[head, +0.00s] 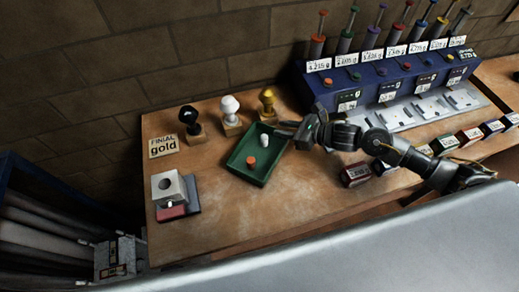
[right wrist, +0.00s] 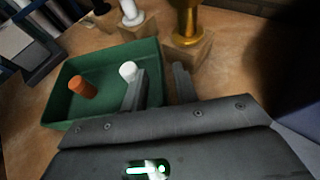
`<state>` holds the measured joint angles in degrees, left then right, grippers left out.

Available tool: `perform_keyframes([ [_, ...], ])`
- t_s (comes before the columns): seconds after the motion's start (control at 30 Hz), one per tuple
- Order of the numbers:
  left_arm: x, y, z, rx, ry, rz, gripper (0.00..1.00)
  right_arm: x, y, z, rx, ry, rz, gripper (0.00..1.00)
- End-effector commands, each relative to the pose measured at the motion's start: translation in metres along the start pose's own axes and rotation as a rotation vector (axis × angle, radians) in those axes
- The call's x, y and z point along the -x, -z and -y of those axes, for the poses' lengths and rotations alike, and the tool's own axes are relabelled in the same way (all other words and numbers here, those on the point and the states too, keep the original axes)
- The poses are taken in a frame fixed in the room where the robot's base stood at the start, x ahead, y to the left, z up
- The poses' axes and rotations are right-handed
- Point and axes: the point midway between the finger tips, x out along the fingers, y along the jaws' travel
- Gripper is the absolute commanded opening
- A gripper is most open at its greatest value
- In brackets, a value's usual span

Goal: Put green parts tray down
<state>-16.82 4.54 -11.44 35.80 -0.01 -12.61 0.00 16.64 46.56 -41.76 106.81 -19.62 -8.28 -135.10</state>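The green parts tray (head: 238,166) appears to rest on the wooden bench, turned at an angle. An orange part (head: 251,161) and a white part (head: 264,140) are in it; the right wrist view shows the tray (right wrist: 62,98), the orange part (right wrist: 82,88) and the white part (right wrist: 128,71) too. My right gripper (head: 290,129) is at the tray's right wall. In the right wrist view its fingers (right wrist: 160,82) are apart, one inside the tray and one outside, with the wall between them and gaps visible. My left gripper is not in view.
Black (head: 188,117), white (head: 230,106) and gold (head: 267,99) finials stand on wooden blocks behind the tray. A "FINIAL gold" card (head: 163,146) and a grey block (head: 168,186) are at left. A blue dispenser rack (head: 375,85) is at right. The front bench is clear.

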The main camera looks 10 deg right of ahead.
Motion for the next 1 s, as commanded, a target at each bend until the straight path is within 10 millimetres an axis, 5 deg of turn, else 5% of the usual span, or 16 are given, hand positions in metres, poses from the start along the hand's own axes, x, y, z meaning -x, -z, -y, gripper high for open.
perform_keyframes([
  [0.2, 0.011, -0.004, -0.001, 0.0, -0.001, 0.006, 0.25, -0.022, -0.001, 0.0, 0.0, 0.0, 0.0, 0.29],
  [0.43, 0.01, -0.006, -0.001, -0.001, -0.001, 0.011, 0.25, -0.023, 0.0, 0.0, 0.001, 0.0, 0.0, 0.29],
  [0.67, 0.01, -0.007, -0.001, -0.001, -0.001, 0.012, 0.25, -0.023, 0.0, 0.0, 0.001, 0.0, -0.001, 0.0],
  [1.0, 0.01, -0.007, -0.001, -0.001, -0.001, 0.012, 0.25, -0.023, -0.001, 0.0, 0.0, 0.0, 0.002, 0.0],
])
